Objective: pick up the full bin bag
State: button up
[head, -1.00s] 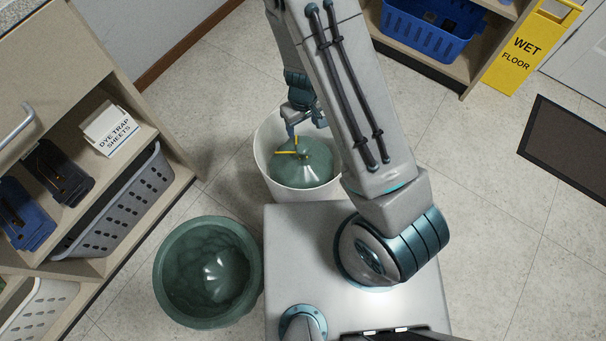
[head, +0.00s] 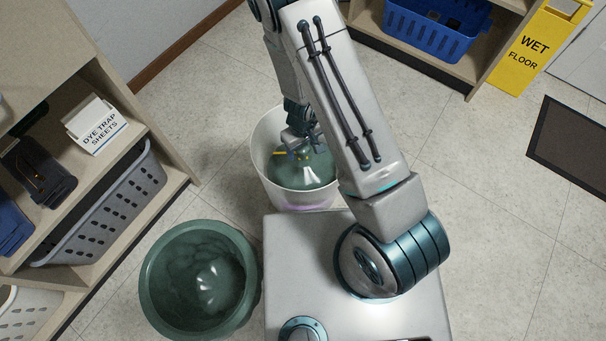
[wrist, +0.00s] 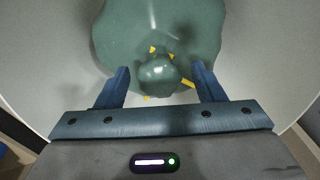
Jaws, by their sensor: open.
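The full bin bag (head: 308,172) is dark green and tied, with yellow tie ends, and sits inside a white bin (head: 262,150). In the wrist view the bag (wrist: 120,45) fills the top middle, and its knotted neck (wrist: 158,75) lies between my fingers. My gripper (wrist: 160,82) is open, one blue finger on each side of the knot. I cannot tell whether either finger touches it. In the head view my gripper (head: 305,145) is over the bin's mouth, partly hiding the bag.
A green bin (head: 160,262) with a green liner stands left of my base. Shelves with a grey basket (head: 105,205) are at left. A blue basket (head: 430,30) and a yellow wet floor sign (head: 527,50) are at back right.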

jog(key=shift+f, duration=0.8)
grip_shut()
jog(key=shift+r, duration=0.1)
